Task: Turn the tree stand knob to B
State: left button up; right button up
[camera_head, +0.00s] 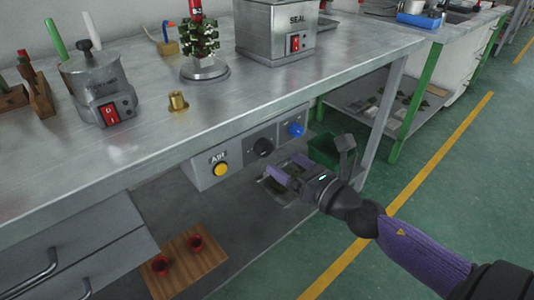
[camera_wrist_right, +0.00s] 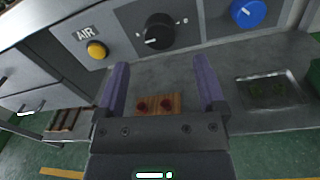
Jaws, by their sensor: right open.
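A tree stand (camera_head: 205,70) with a round metal base stands on the bench, holding a green-and-white tree under a red top with small lettering. Below the bench edge, a grey control panel carries a black knob (camera_head: 263,147), a blue knob (camera_head: 296,130) and a yellow button (camera_head: 221,169) labelled AIR. The black knob (camera_wrist_right: 158,33) also shows in the right wrist view, with small marks beside it that I cannot read. My right gripper (camera_head: 288,167) is open and empty, in front of and below the panel, apart from the knobs. My left gripper is out of view.
A metal pot with a red switch (camera_head: 103,92), a brass cup (camera_head: 177,101) and a SEAL machine (camera_head: 276,30) stand on the bench. Below are a wooden board (camera_head: 185,265) with two red cups, a metal tray (camera_wrist_right: 270,78) and a green bin (camera_head: 323,150).

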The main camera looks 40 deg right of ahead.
aim_at(268, 152)
jog(key=w, duration=0.5)
jog(key=shift+w+a, duration=0.15)
jog(key=shift+a, duration=0.15)
grip_shut()
